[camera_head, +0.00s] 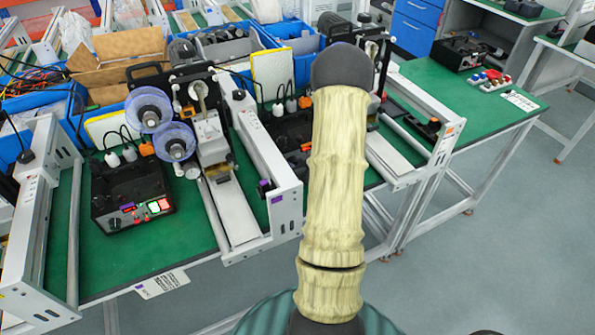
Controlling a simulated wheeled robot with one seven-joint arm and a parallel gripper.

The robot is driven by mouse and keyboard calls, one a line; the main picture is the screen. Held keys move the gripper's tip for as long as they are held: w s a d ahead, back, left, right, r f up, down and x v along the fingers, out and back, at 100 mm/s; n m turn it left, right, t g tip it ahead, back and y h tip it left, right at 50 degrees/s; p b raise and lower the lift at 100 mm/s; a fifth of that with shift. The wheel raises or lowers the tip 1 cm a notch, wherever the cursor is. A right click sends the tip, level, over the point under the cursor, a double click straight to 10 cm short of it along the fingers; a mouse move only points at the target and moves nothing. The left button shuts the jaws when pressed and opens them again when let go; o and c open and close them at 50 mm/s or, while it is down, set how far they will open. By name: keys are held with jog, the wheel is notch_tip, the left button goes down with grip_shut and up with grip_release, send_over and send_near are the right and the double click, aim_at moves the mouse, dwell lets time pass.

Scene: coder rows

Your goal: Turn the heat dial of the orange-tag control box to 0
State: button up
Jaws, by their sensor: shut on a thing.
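My arm rises through the middle of the head view and hides what lies behind it; my gripper is not visible. A black control box (131,197) stands on the green table at the left, with a small black dial (114,222) and lit red and green switches. A second dark control box (287,128) is partly hidden by my arm; its dial cannot be made out. An orange tag (449,131) is on the end of the right machine's white frame, and a purple tag (277,199) on the left one's. Neither dial's setting is readable.
The left coder machine (190,115) has two clear-blue reels and a white rail. Blue bins (292,47) and cardboard (130,50) fill the back. Another black box (459,52) sits on the far right green table. The floor at the right is clear.

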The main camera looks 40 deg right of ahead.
jog(key=n+b, duration=0.1)
jog(key=h+b, duration=0.1)
jog(key=b, duration=0.1)
jog(key=shift+a+f+n, duration=0.15)
jog(key=shift+f+n, duration=0.05)
jog(key=shift+n, duration=0.2)
jog(key=shift+h+b, duration=0.35)
jog(key=shift+h, duration=0.05)
jog(key=shift+r, duration=0.15)
jog(key=o, duration=1)
jog(key=shift+a, duration=0.1)
